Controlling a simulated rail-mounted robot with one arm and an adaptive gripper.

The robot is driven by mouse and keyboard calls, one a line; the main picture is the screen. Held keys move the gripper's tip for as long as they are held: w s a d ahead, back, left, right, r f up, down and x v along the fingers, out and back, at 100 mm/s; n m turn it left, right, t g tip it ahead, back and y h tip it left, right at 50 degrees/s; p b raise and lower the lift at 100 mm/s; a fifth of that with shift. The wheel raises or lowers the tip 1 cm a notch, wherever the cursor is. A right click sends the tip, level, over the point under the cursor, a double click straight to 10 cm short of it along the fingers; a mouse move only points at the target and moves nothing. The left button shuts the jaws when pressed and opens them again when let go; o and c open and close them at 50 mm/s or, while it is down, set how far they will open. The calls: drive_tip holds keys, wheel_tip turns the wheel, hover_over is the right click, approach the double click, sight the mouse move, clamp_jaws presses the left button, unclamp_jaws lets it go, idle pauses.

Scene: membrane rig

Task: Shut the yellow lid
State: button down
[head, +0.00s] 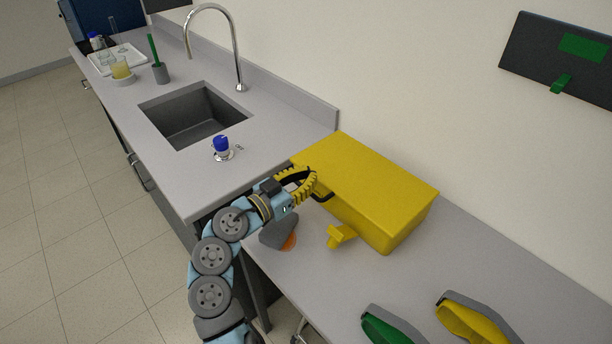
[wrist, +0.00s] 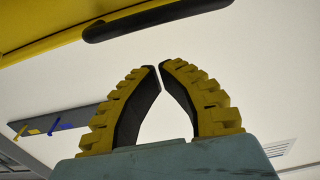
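A yellow box (head: 412,222) stands on the grey bench against the wall. Its yellow lid (head: 370,172) looks flat over the box in the head view, with no clear gap visible. A black handle is at its front left, partly hidden by my gripper; the wrist view shows a black handle bar (wrist: 155,17) along a yellow edge at the top. My gripper (head: 313,181) is at the box's front left corner, by the handle. In the wrist view its fingertips (wrist: 159,67) nearly meet, with nothing between them. Whether it touches the box is unclear.
A small yellow piece (head: 341,236) and a grey-and-orange item (head: 279,231) lie in front of the box. Green goggles (head: 389,328) and yellow goggles (head: 472,319) lie nearer. A sink (head: 195,115) and a blue-capped bottle (head: 222,147) are to the left.

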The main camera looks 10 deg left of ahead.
drive_tip(key=shift+r, duration=0.1)
drive_tip(key=shift+r+p, duration=0.3)
drive_tip(key=shift+r, duration=1.7)
drive_tip(key=f+v, duration=0.1)
drive_tip(key=v, duration=0.8)
drive_tip(key=shift+f+p, duration=0.15)
drive_tip(key=shift+p, duration=0.25)
